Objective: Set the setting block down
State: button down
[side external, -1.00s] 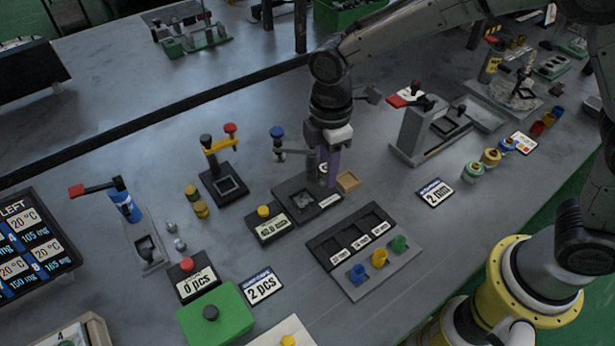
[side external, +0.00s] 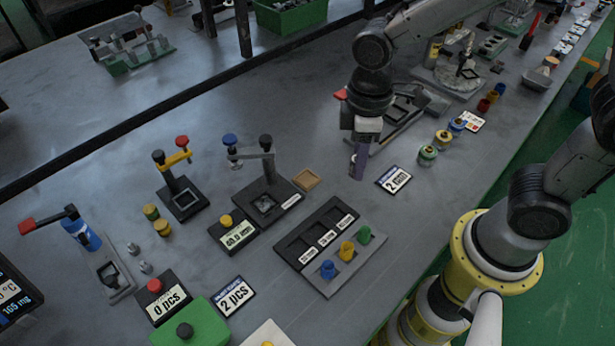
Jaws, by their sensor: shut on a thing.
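My gripper (side external: 358,174), with purple fingers, points down at the right of the gauge stand, left of the "2 mm" card. It is shut on the setting block, which is mostly hidden between the fingers. I cannot tell whether the block touches the table. The slotted tray (side external: 342,271) has three dark pockets labelled in mm, with blue, yellow and green knobs along its front. The gauge stand (side external: 276,207) has a blue-topped post and a square recess. A small tan square pad (side external: 306,180) lies beside it.
The "2 mm" card (side external: 394,180) lies just right of my gripper. A grey press with a red handle (side external: 404,112) stands behind it. Several colored round pieces (side external: 427,155) stand to the right. Bare table lies between pad and card.

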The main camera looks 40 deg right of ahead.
jog(key=d+m, duration=0.1)
jog(key=d, duration=0.2)
send_over(308, 179)
jog(key=shift+m, duration=0.3)
notch_tip(308, 179, down, 9)
jog(key=shift+s+f, duration=0.15)
jog(key=shift+f, duration=0.35)
jog(key=shift+w+f, duration=0.2)
jog(key=shift+f, duration=1.25)
jog(key=shift+f, duration=0.15)
jog(key=c, duration=0.5)
grip_release()
jog(key=shift+c, duration=0.2)
